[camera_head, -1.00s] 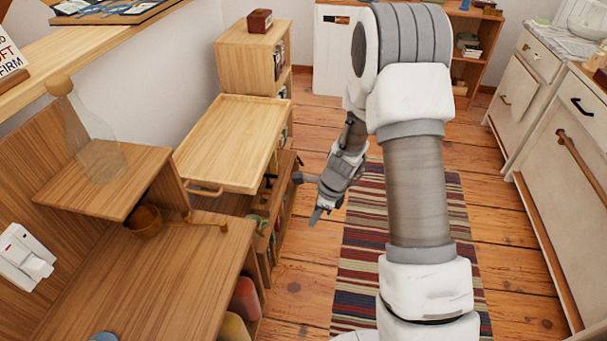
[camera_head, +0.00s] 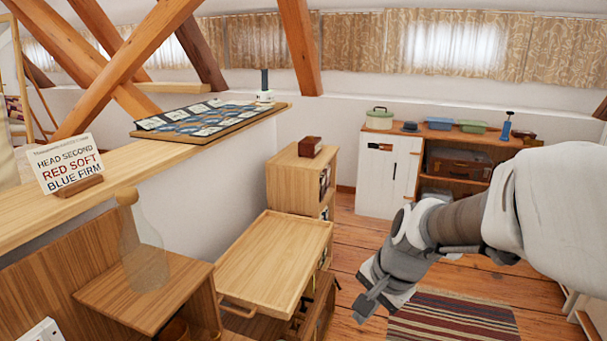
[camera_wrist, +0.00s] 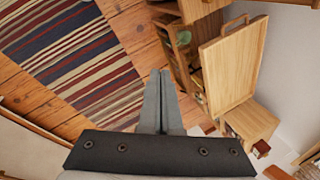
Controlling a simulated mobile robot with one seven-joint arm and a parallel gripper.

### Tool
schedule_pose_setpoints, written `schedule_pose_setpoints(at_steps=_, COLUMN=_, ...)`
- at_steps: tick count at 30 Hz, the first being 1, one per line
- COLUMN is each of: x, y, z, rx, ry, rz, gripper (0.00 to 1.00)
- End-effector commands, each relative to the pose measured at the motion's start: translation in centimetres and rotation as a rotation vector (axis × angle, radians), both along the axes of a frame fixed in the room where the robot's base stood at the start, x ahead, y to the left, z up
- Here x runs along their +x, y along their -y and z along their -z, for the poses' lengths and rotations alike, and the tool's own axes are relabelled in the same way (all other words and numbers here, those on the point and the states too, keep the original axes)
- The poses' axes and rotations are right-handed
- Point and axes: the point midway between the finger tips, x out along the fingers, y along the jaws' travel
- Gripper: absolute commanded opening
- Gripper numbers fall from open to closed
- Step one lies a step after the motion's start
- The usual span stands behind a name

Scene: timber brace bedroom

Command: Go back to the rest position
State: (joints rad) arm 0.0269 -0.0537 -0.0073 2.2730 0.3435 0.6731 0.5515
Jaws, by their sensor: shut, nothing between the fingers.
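My gripper (camera_head: 370,303) hangs in the right half of the head view, in the open air above the floor and to the right of the wooden tray-topped unit. In the wrist view its two grey fingers (camera_wrist: 161,76) lie side by side, pressed together, with nothing held between them. My arm reaches in from the right edge of the head view, bent, with the gripper pointing down and to the left.
A wooden tray (camera_head: 276,262) tops a low shelf unit left of my gripper. A striped rug (camera_head: 455,316) lies on the plank floor. A glass bottle (camera_head: 142,250) stands on a wooden shelf. A white cabinet (camera_head: 388,178) stands at the back.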

Motion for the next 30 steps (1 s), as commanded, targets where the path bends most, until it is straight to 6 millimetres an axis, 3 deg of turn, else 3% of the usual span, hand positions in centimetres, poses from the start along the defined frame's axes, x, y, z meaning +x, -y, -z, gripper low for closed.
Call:
schedule_pose_setpoints(at_steps=3, x=-2.5, y=0.3, z=-2.8, rx=-0.073, ry=0.071, rz=-0.144, gripper=0.0)
schedule_pose_setpoints(at_steps=9, x=-6.9, y=1.2, z=-6.1, rx=-0.218, ry=0.167, rz=-0.376, gripper=0.0)
schedule_pose_setpoints(at_steps=21, x=-14.2, y=3.4, z=-9.0, rx=-0.5, ry=0.285, rz=-0.718, gripper=0.0)
schedule_pose_setpoints(at_steps=30, x=-14.2, y=3.5, z=-16.4, rx=-0.502, ry=0.28, rz=-0.724, gripper=0.0)
